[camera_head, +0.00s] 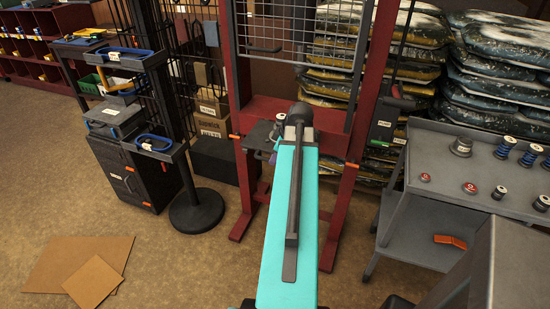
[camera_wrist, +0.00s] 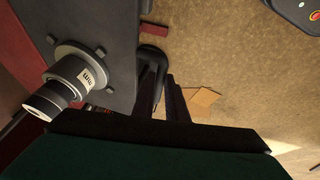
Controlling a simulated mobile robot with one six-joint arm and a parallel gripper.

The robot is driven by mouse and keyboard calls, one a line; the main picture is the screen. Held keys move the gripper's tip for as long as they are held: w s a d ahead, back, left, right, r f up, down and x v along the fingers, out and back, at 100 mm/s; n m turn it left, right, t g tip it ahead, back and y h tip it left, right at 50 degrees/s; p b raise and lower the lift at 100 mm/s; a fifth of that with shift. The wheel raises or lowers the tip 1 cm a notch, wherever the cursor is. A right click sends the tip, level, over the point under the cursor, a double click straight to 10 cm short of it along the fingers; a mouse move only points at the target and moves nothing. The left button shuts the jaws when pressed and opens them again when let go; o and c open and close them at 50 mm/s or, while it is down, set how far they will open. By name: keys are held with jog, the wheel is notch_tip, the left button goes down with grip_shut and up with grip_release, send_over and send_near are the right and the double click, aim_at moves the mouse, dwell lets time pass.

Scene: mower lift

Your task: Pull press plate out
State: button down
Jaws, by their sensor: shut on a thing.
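The press plate (camera_wrist: 105,30) is a thick grey slab at the left of the wrist view, with a round flanged metal piece bearing a white label (camera_wrist: 86,76) standing on it. In the head view the plate (camera_head: 260,133) shows as a dark grey piece on the red press frame (camera_head: 246,190), left of my wrist. My gripper (camera_wrist: 163,90) has its dark fingers close together at the plate's right edge and is shut on it. The exact grip contact is hidden. My arm hides part of the press in the head view.
A grey cart (camera_head: 415,185) with several small parts stands to the right. A black stand with trays (camera_head: 197,212) is close on the left. Stacked bags (camera_head: 335,60) are behind the press. Cardboard sheets (camera_head: 75,262) lie on the otherwise open floor at front left.

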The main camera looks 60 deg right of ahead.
jog(key=shift+s, duration=0.1)
jog(key=c, duration=1.8)
grip_release()
jog(key=shift+o, duration=0.2)
jog(key=shift+r, duration=0.15)
jog(key=b+v, duration=0.2)
jog(key=v, duration=1.1)
jog(key=shift+r+b, duration=0.3)
